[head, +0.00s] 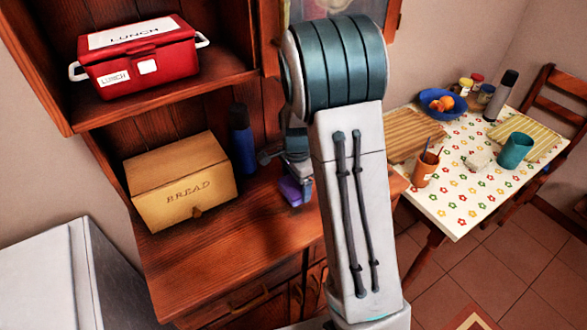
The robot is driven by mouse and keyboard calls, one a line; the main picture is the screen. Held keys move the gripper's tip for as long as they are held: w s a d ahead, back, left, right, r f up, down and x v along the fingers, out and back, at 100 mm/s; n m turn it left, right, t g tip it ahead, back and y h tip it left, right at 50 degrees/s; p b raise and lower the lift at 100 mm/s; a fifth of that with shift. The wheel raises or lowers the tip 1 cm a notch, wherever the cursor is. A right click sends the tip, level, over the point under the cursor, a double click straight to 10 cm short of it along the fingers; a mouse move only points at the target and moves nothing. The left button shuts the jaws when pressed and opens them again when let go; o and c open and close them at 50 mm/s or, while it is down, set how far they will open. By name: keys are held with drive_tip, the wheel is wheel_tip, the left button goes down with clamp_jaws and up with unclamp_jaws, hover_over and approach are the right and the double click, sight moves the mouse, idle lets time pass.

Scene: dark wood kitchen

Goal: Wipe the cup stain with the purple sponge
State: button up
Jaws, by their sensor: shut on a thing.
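The purple sponge (290,190) is at the wooden counter of the hutch, just left of my arm. My gripper (296,178) is shut on the sponge from above, partly hidden behind my arm link. I cannot tell whether the sponge touches the counter or is held slightly above it. No cup stain can be made out on the visible counter; my arm hides part of the surface. A teal cup (515,150) and an orange-brown cup (426,168) with utensils stand on the flowered table at the right.
A bread box (180,185) and a dark blue bottle (242,140) stand on the counter (225,245) left of my gripper. A red lunch box (140,60) sits on the shelf above. The counter front is clear. A blue fruit bowl (430,105) stands on the table.

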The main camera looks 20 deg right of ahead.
drive_tip(key=shift+r+p, duration=0.9)
drive_tip(key=shift+r, duration=0.65)
